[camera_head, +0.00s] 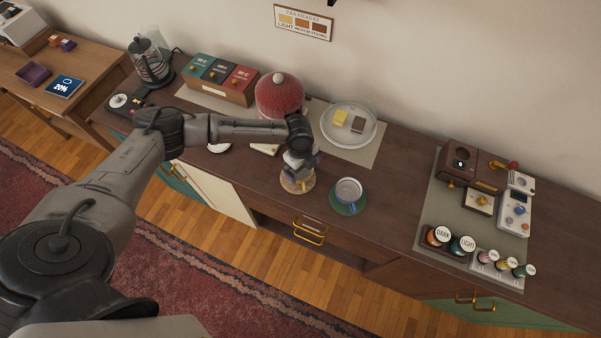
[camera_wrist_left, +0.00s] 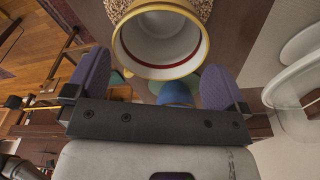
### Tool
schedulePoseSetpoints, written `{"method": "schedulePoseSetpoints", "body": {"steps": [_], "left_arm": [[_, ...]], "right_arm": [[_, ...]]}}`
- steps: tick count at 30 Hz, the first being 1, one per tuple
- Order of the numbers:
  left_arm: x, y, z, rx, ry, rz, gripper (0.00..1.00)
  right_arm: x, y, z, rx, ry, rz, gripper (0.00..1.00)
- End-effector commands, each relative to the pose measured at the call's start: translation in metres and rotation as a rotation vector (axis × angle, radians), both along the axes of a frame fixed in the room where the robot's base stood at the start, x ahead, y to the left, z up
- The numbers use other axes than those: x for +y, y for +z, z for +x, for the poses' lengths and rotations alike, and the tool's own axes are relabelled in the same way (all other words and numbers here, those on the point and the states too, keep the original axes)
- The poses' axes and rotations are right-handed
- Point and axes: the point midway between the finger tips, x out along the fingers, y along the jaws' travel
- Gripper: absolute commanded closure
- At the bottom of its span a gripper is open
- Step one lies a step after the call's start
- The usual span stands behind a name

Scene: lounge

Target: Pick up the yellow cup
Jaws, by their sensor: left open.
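The yellow cup (camera_wrist_left: 160,45) shows in the left wrist view with a yellow rim and a white inside with a red line. It is just ahead of the fingers and sits on a speckled beige coaster (camera_wrist_left: 200,8). In the head view my left gripper (camera_head: 297,168) is above the coaster (camera_head: 298,189) and hides most of the cup. In the wrist view the left gripper (camera_wrist_left: 155,82) is open, its purple fingers spread. A blue rounded shape (camera_wrist_left: 175,92) lies between them below the rim; I cannot tell whether it belongs to the cup. My right gripper is not in view.
A blue cup (camera_head: 348,190) stands on a green saucer close to the right. Behind are a red domed cosy (camera_head: 280,95) and a clear-covered plate (camera_head: 349,124). A grinder (camera_head: 462,161) and jars stand at the right. The counter between cup and mat is clear.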

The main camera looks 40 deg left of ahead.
Motion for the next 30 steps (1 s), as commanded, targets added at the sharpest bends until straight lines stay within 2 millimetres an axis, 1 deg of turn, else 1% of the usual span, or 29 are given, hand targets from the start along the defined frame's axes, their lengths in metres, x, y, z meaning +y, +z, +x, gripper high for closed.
{"method": "schedulePoseSetpoints", "body": {"steps": [6, 10, 15, 21, 30], "left_arm": [[0.000, -0.028, -0.003, 0.003, 0.000, 0.001, 0.00], [-0.001, -0.042, -0.002, 0.002, 0.001, 0.001, 0.00], [-0.002, -0.049, -0.002, 0.000, 0.000, 0.000, 0.00], [-0.002, -0.049, -0.003, 0.000, 0.000, 0.001, 0.00], [-0.002, -0.049, -0.003, 0.001, 0.000, 0.001, 0.29]], "right_arm": [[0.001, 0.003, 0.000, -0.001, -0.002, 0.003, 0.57], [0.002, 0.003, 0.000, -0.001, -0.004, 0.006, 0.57], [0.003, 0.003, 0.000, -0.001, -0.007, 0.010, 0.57], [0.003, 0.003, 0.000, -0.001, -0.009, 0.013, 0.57], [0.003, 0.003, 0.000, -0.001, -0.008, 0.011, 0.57]]}}
